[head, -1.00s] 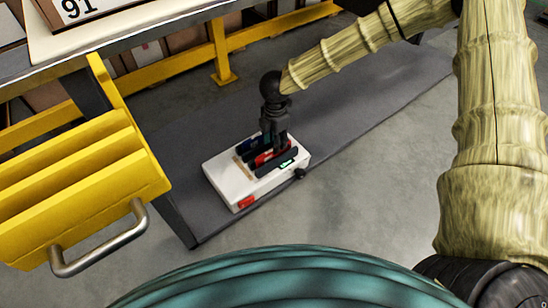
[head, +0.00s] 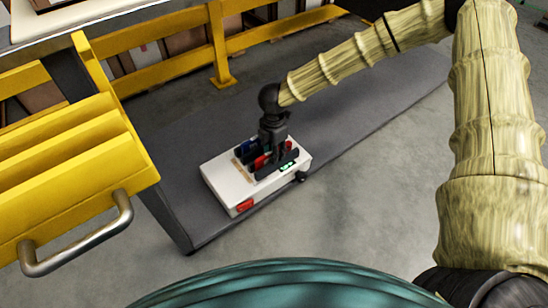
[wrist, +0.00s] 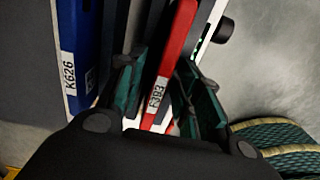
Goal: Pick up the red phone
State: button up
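The red phone (wrist: 172,62), with a white label reading F3B3, stands on edge in the white box (head: 229,183). Little of it shows in the head view, where a red patch (head: 260,162) is beside my fingers. My gripper (wrist: 163,80) is open and lowered at the box, with one dark green finger pad on each side of the red phone. A narrow gap seems to show on the left side; contact on the right is unclear. A blue phone (wrist: 80,45), labelled K626, stands to the left of my left finger in the wrist view.
Dark dividers or items stand close beside the fingers. The box sits on a dark grey surface (head: 340,110), with a black knob (head: 301,176) on its side. A yellow drawer-like unit (head: 75,190) with a metal handle is at left; yellow rails (head: 165,50) run behind.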

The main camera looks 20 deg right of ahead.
grip_shut()
jog(key=shift+r, duration=0.1)
notch_tip(320, 180, up, 10)
jog(key=p, duration=0.6)
jog(key=shift+f, duration=0.25)
jog(key=s+d+r+p, duration=0.1)
jog(key=s+d+p, duration=0.2)
jog(key=s, duration=0.7)
jog(key=s+d+r+p, duration=0.2)
jog(key=s+d+p, duration=0.1)
jog(key=s, duration=0.7)
jog(key=shift+s+d+p, duration=0.35)
jog(key=shift+d, duration=0.4)
dwell(0.4)
